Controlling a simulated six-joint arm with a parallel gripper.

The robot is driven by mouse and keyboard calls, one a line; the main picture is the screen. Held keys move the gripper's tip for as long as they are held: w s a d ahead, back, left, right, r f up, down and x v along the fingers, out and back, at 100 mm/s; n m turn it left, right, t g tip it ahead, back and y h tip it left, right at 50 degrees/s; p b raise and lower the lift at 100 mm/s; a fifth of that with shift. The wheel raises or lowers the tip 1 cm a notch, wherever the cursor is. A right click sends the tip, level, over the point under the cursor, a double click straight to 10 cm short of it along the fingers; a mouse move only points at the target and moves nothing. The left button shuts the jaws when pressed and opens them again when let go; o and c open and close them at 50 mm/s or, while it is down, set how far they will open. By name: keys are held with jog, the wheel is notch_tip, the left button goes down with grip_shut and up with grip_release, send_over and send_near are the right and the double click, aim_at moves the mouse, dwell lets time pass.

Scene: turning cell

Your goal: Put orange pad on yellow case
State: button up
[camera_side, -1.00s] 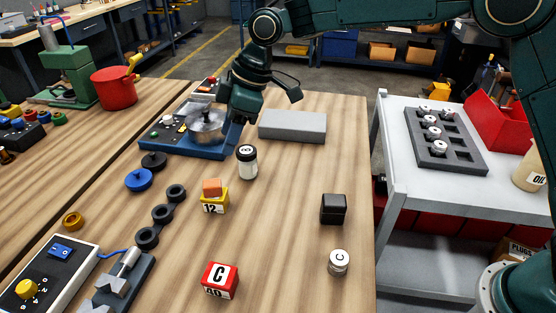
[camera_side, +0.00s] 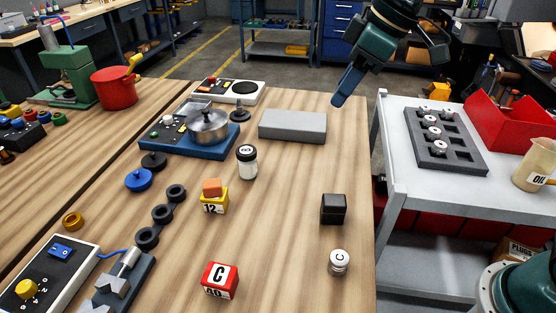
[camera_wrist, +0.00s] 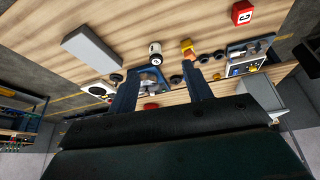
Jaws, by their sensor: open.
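The orange pad (camera_side: 211,187) sits on top of the yellow case (camera_side: 214,203), which is marked 12 and stands near the middle of the wooden table. In the wrist view the orange pad (camera_wrist: 187,44) and yellow case (camera_wrist: 189,53) show small beyond the fingers. My gripper (camera_side: 343,98) is raised at the table's far right edge, well apart from both. In the wrist view my gripper (camera_wrist: 162,88) has its two fingers spread with nothing between them.
A black-and-white jar (camera_side: 247,162) stands behind the case. Bare table lies right of the case.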

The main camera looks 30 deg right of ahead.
jog(key=s+d+f+m+h, duration=0.1)
jog(key=s+d+f+m, duration=0.1)
jog(key=s+d, duration=0.4)
jog(key=s+d+f+m+t+h, duration=0.1)
jog(key=s+d+m, duration=0.4)
jog(key=s, duration=1)
jog(key=shift+d+f+t+h, duration=0.3)
jog(key=shift+d+f, duration=0.35)
jog(key=shift+d, duration=0.2)
